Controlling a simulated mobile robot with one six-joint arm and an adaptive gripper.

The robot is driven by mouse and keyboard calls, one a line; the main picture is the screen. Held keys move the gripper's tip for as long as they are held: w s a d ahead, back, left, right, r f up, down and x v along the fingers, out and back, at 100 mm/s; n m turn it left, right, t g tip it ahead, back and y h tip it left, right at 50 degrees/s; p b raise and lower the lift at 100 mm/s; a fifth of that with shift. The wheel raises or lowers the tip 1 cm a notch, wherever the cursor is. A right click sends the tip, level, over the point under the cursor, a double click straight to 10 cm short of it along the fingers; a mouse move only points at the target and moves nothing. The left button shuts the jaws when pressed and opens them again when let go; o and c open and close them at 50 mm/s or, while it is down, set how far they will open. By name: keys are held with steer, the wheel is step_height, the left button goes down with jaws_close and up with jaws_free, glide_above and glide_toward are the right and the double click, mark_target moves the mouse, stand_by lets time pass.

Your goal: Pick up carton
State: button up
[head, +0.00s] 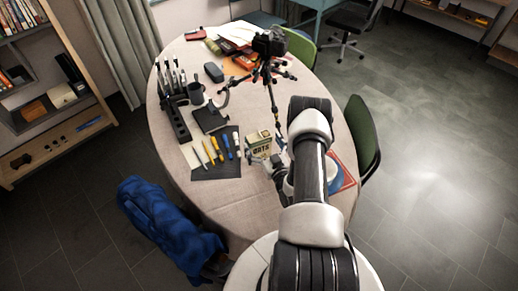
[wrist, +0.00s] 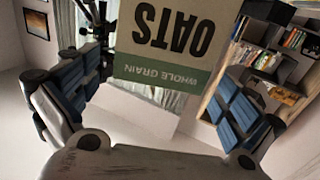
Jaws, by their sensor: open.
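The carton (head: 259,143) is a small cream and green box marked OATS. It stands on the round table, in front of the tripod and beside my gripper (head: 277,168) in the head view. In the wrist view the carton (wrist: 168,35) looks upside down at the top middle, with its green WHOLE GRAIN band lowest. My gripper (wrist: 155,88) is open, with one blue-padded finger on each side of the carton's picture. I see gaps between the pads and the carton. My arm hides part of the table right of the carton.
A black tripod with a camera (head: 269,44) stands just behind the carton. A dark mat (head: 222,170) with several pens and markers lies to its left. A blue round thing (head: 334,173) is partly hidden behind my arm. The front of the table (head: 235,208) is clear.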

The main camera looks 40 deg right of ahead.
steer(key=shift+x, duration=1.5)
steer(key=shift+c, duration=0.4)
steer(key=c, duration=1.6)
